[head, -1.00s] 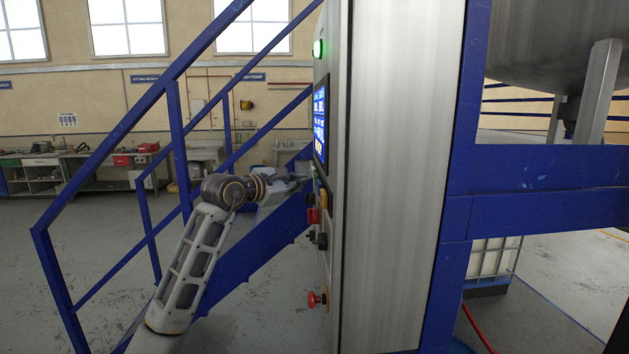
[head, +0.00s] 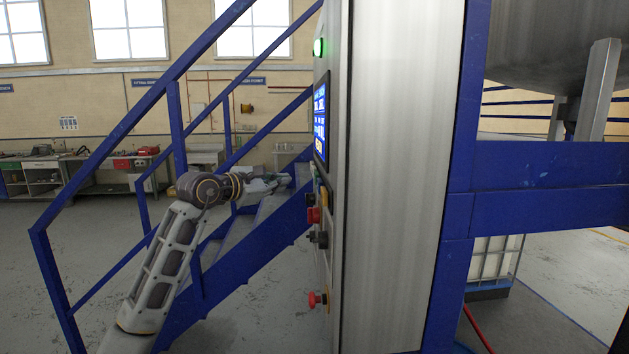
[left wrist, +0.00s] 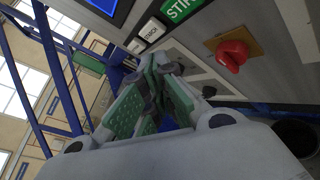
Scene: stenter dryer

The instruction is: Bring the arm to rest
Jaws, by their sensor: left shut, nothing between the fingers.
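My left gripper (head: 284,180) is in front of the control panel's face in the head view, at the height just below the blue screen (head: 320,122). Its fingers are shut and hold nothing. In the left wrist view the gripper (left wrist: 163,70) shows its green finger pads, with the tips together near the panel. A gap shows between the tips and the panel in the head view. My left arm (head: 165,265) reaches up from the lower left. My right gripper is in neither view.
The tall steel cabinet (head: 390,180) carries a green lamp (head: 319,47), a red knob (left wrist: 233,55) on a yellow plate and a red mushroom button (head: 314,300). Blue stair rails (head: 110,140) stand behind the arm. Open floor (head: 60,230) lies at left.

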